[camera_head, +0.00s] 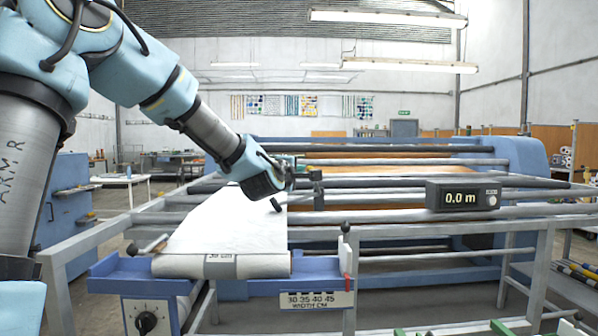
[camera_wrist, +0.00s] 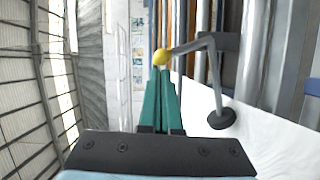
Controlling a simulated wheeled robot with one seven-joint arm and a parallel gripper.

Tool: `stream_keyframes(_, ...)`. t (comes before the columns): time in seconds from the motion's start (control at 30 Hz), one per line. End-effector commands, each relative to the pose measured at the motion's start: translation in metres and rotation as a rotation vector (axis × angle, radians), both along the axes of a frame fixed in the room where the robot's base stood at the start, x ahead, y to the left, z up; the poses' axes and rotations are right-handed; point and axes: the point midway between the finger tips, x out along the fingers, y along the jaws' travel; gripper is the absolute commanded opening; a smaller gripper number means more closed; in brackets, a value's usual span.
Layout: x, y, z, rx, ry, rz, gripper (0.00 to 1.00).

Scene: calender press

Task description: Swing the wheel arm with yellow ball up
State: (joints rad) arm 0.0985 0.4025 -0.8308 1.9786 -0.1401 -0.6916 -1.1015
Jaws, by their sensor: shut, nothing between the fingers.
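The yellow ball (camera_wrist: 159,56) shows in the wrist view at the end of a thin grey wheel arm (camera_wrist: 190,46). This arm runs right to a hub, and another grey rod goes from there to a black knob (camera_wrist: 222,118) over the white cloth. My gripper (camera_wrist: 161,71) has its teal fingers shut together and empty, with their tips right at the yellow ball. I cannot tell whether they touch it.
White cloth (camera_head: 225,225) runs from a roll at the front into the blue press. Long grey rollers (camera_head: 395,215) cross the press, and a display box (camera_head: 462,196) reading 0.0 m sits at right. A blue width bar (camera_head: 120,272) with black knobs stands in front.

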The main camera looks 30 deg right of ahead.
Motion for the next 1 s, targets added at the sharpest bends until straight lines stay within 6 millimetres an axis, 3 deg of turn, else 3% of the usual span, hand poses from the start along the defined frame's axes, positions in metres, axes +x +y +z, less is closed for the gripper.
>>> stream_keyframes(0.67, -0.005, -0.01, 0.008, 0.114, -0.055, -0.001, 0.0)
stream_keyframes(1.0, -0.013, -0.026, 0.014, 0.223, -0.107, -0.003, 0.0)
